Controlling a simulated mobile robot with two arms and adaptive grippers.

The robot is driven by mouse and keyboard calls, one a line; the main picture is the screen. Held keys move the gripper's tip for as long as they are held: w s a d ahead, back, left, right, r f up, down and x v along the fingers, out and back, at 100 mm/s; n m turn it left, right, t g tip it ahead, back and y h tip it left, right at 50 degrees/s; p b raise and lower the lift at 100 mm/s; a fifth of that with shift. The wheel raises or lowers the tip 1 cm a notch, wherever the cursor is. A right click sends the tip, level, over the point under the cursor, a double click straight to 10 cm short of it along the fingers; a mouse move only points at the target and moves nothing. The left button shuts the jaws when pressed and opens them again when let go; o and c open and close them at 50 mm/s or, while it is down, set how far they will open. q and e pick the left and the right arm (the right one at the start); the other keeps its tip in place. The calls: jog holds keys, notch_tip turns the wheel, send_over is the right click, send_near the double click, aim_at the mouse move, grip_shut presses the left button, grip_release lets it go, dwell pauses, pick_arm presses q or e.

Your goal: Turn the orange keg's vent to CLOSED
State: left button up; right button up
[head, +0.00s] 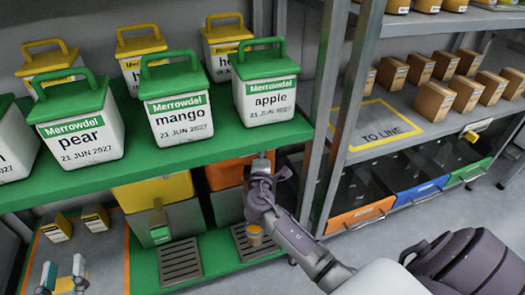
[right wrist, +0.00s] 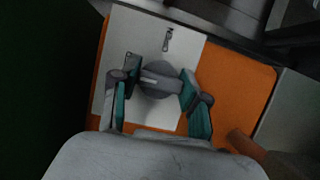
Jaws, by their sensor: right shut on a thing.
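The orange keg (head: 228,173) stands below the green shelf in the head view, partly hidden by the shelf and my right arm. In the right wrist view its orange face (right wrist: 240,85) carries a pale plate (right wrist: 185,48) with a round grey vent knob (right wrist: 158,76). A light bar crosses the knob, nearly level in this picture. My right gripper (right wrist: 157,92) has its teal fingers on either side of the knob, shut on it. Plate markings are too small to read. My left gripper (head: 65,268) is open and empty at the head view's bottom left.
White tubs labelled pear (head: 82,138), mango (head: 180,118) and apple (head: 265,100) stand on the green shelf (head: 215,140) above. A yellow keg (head: 152,190) stands left of the orange one. A metal post (head: 345,110) rises close to the right of my arm.

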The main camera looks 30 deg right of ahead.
jog(key=o, duration=1.2)
jog(key=shift+c, duration=0.2)
jog(key=v, duration=1.2)
